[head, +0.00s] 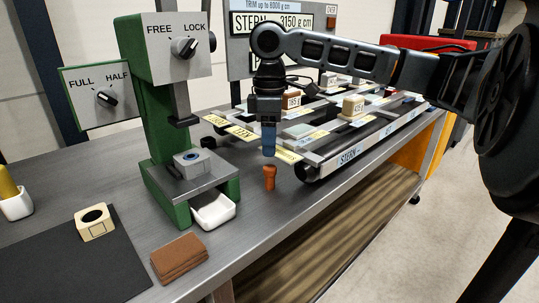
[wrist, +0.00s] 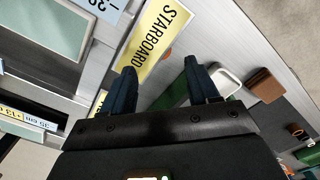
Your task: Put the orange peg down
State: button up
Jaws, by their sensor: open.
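The orange peg (head: 269,178) stands upright on the grey metal bench, between the green press and the near end of the pontoon float. My gripper (head: 268,154) points down just above the peg, with a small gap between its blue fingertips and the peg's top. In the wrist view my gripper (wrist: 158,68) has its two dark fingers spread apart with nothing held between them. A small orange patch, likely the peg (wrist: 166,55), shows beyond the fingers beside the yellow STARBOARD label (wrist: 160,35).
The green press (head: 150,120) stands to the left, with a white tray (head: 222,214) at its base. Brown pads (head: 178,258) lie in front. The pontoon float (head: 350,150) lies close to the right of the peg. Bare bench lies in front of the peg.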

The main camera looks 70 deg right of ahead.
notch_tip(320, 180, up, 6)
jog(key=shift+f, duration=0.15)
dwell(0.6)
